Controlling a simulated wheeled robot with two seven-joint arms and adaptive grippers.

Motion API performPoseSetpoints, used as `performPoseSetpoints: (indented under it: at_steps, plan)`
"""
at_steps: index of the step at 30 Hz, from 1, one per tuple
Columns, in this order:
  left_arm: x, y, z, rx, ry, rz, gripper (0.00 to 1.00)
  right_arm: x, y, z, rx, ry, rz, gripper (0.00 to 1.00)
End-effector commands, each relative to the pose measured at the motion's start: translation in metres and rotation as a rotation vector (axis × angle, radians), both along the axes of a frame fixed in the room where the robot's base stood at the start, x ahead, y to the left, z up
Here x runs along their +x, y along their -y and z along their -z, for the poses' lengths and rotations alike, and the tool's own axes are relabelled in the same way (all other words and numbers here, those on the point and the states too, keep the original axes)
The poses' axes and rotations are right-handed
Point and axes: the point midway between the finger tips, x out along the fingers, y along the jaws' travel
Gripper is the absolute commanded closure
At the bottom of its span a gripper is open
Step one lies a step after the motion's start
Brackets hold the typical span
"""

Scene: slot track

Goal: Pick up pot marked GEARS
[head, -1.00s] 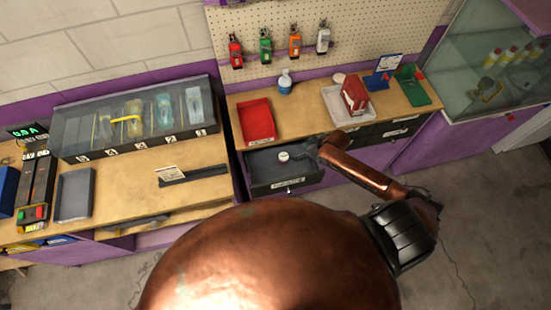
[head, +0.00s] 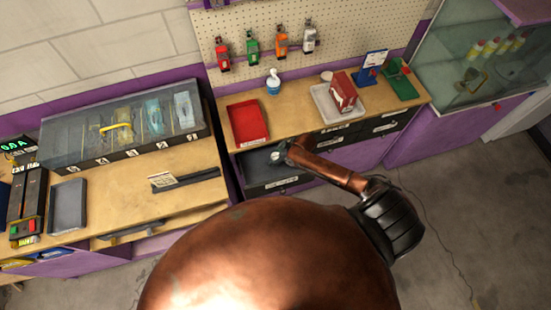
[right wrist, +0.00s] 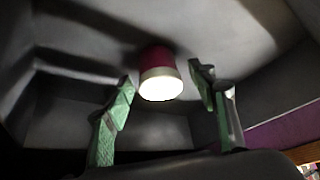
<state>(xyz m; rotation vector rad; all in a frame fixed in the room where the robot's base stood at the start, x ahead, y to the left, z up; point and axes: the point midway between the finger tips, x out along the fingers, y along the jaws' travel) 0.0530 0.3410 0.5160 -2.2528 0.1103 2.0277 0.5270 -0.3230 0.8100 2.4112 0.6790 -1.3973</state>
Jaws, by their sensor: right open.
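A small pot (head: 275,156) with a white top stands in the open drawer (head: 262,180) under the bench. In the right wrist view the pot (right wrist: 158,75) shows a dark red body and a pale end. No GEARS marking can be read on it. My right gripper (head: 284,152) is at the drawer, close beside the pot. In the right wrist view its green fingers (right wrist: 161,80) are open, one on each side of the pot, with gaps visible on both sides. My left gripper is not in view.
The drawer's grey walls (right wrist: 75,72) surround the pot. Above, the bench holds a red tray (head: 248,121), a blue-and-white bottle (head: 273,84) and a red box (head: 342,91) on a pale tray. My copper-coloured body covers the lower middle.

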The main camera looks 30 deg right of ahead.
Motion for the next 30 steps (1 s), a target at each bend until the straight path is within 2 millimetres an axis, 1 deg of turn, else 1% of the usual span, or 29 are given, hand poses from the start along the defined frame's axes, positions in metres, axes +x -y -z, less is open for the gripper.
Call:
performPoseSetpoints:
  at_steps: [3,23,30]
  plan:
    - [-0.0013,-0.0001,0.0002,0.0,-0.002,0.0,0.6,-0.0001,-0.0001,-0.0002,0.0,0.0,0.0,0.48]
    - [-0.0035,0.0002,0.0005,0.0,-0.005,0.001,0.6,-0.0002,0.0001,-0.0004,0.0,0.0,0.0,0.93]
    - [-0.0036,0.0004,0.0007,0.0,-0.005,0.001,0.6,0.0,0.0001,-0.001,0.001,0.001,0.0,0.93]
